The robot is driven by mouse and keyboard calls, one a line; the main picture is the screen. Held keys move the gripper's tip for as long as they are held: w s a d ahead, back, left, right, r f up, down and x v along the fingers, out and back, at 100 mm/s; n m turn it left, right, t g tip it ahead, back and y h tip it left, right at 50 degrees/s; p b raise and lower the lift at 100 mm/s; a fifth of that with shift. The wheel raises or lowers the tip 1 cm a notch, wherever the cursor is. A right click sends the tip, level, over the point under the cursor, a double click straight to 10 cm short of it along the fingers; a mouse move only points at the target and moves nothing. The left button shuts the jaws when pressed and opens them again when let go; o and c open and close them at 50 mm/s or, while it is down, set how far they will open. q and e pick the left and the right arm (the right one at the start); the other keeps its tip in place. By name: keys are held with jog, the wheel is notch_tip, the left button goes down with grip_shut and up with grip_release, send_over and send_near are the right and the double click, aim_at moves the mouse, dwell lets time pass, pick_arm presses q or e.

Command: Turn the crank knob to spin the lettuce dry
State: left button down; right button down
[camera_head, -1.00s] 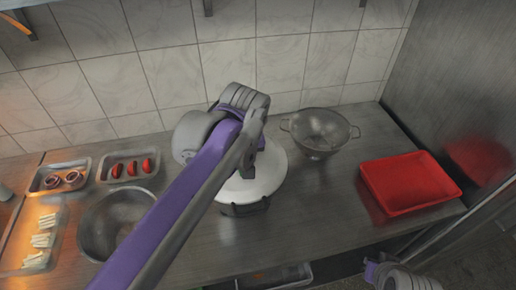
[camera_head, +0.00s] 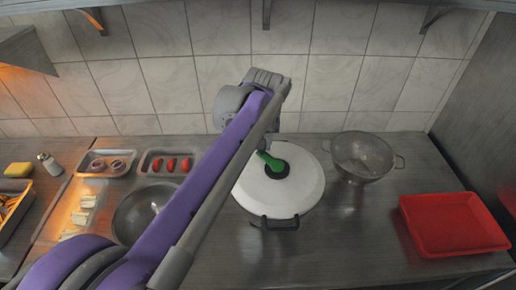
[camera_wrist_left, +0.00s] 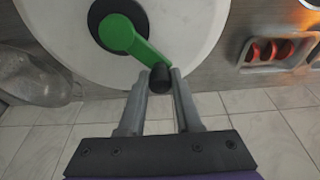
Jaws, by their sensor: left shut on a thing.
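The salad spinner's white round lid (camera_head: 308,185) sits on the counter. Its green crank arm (camera_head: 271,161) runs from a black hub (camera_head: 282,172) toward the back left, and also shows in the left wrist view (camera_wrist_left: 128,38). My left gripper (camera_wrist_left: 160,84) is shut on the black crank knob (camera_wrist_left: 160,76) at the end of the crank arm, with one finger on each side. In the head view my left arm hides the knob and the fingertips. Lettuce is not visible under the lid. My right gripper is not in view.
A metal colander (camera_head: 362,158) stands close to the right of the spinner, and a red tray (camera_head: 452,224) farther right. A metal bowl (camera_head: 143,211) and small trays of sliced tomato (camera_head: 170,163) and onion (camera_head: 107,165) are at left. The tiled wall (camera_head: 225,70) is close behind.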

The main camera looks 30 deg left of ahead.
pick_arm(q)
jog(key=c, duration=0.5)
grip_release()
jog(key=shift+r, duration=0.1)
